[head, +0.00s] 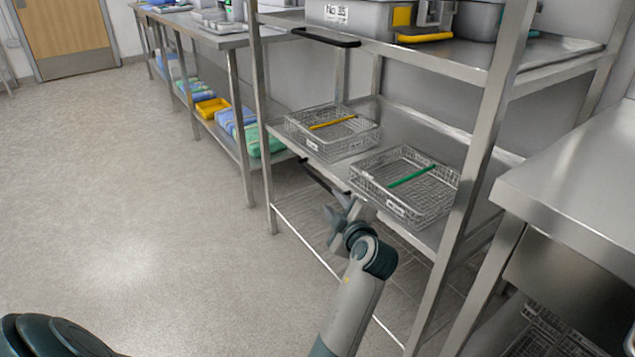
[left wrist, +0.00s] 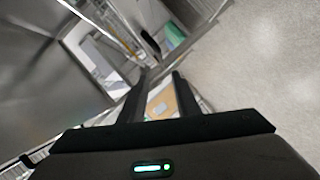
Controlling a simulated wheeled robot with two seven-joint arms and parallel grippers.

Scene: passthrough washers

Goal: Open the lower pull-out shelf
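The lower pull-out shelf (head: 338,172) is a metal shelf in the steel rack, carrying two wire baskets. It looks pushed in, level with the rack's posts. Its black bar handle (head: 322,178) runs along the front edge. A dark bar, probably a handle (left wrist: 151,44), shows beyond the fingertips. My right gripper is not in view.
The upper shelf (head: 440,55) has its own black handle (head: 326,38) and holds grey bins. Wire baskets (head: 333,132) with yellow and green bars sit on the lower shelf. A steel table (head: 580,180) stands at right. The floor (head: 140,200) at left is clear.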

